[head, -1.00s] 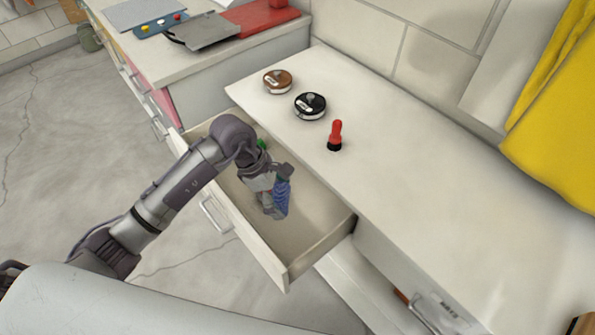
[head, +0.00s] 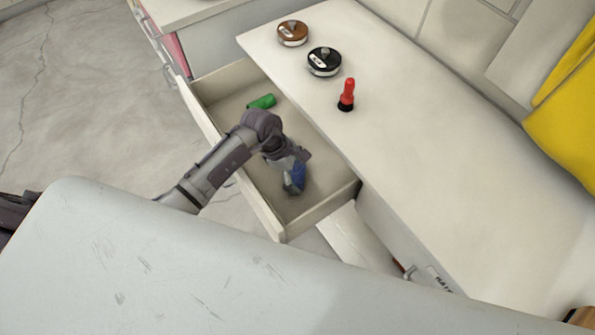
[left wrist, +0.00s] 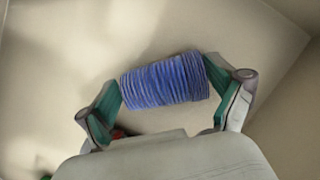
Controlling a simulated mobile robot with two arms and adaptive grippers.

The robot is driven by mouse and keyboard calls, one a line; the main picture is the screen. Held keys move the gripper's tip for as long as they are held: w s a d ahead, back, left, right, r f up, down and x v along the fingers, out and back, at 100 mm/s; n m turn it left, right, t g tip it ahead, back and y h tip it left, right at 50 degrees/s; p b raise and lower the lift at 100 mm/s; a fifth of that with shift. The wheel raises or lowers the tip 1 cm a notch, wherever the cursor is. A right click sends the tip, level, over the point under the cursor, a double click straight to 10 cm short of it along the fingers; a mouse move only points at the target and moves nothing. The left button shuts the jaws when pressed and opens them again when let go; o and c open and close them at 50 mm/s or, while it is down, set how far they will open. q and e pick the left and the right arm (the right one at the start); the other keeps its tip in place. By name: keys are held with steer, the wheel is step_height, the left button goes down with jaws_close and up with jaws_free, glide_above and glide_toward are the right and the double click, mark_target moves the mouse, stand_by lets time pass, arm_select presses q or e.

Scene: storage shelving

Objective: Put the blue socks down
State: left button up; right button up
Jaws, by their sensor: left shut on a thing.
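The blue socks (head: 298,177) are a ribbed blue roll, held inside the open drawer (head: 310,212). My left gripper (head: 291,188) reaches down into the drawer and is shut on them. In the left wrist view the blue socks (left wrist: 166,82) lie crosswise between the two green-padded fingers (left wrist: 168,100), over the pale drawer bottom. I cannot tell whether the socks touch the bottom. My right gripper does not show.
A green roll (head: 262,102) lies in the far part of the drawer. The drawer's near end looks clear.

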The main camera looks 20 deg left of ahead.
arm_select(q)
steer(key=shift+f, duration=0.2)
steer(key=o, duration=0.8)
steer(key=shift+r, duration=0.1)
steer(key=shift+r, duration=0.15)
steer(key=shift+w+a+r, duration=0.1)
steer(key=shift+a+r, duration=0.05)
steer(key=shift+r, duration=0.1)
steer(key=v, duration=1.1)
steer(key=shift+r, duration=0.25)
